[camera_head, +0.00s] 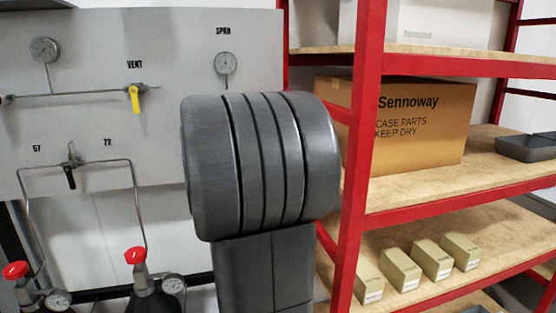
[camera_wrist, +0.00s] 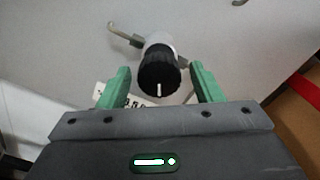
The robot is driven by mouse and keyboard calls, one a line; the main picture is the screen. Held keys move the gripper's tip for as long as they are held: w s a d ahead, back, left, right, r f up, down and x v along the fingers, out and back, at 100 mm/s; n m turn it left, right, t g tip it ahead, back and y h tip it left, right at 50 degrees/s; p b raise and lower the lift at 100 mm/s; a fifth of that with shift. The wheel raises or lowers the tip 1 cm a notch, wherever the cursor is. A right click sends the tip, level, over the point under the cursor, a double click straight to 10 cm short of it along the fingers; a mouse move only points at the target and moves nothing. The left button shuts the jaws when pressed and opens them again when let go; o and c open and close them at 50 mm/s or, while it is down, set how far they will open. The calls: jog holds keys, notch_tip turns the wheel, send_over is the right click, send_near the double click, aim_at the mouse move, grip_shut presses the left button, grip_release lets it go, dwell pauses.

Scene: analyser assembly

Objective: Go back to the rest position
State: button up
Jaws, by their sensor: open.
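My gripper (camera_wrist: 158,72) shows in the wrist view with its two green fingers spread apart. A round black knob (camera_wrist: 158,78) with a white line sits in line with the gap between them. Bare space shows on both sides of the knob, and neither finger appears to touch it. I cannot tell whether it is between the fingertips or just beyond them. The knob has a light grey body behind it and metal tubing at the upper left. In the head view my grey arm hides the gripper and the knob.
A grey panel (camera_head: 90,100) carries gauges, tubing and a yellow-handled valve (camera_head: 134,98). Red-capped cylinders (camera_head: 135,256) stand below. A red-framed shelf (camera_head: 362,150) close to my arm's right holds a cardboard box (camera_head: 400,145), several small boxes (camera_head: 432,260) and a dark tray (camera_head: 526,148).

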jog(key=n, duration=0.4)
jog(key=n+p, duration=0.1)
jog(key=n, duration=0.2)
jog(key=shift+r, duration=0.1)
jog(key=n+p, duration=0.1)
jog(key=n, duration=0.5)
jog(key=shift+n, duration=0.7)
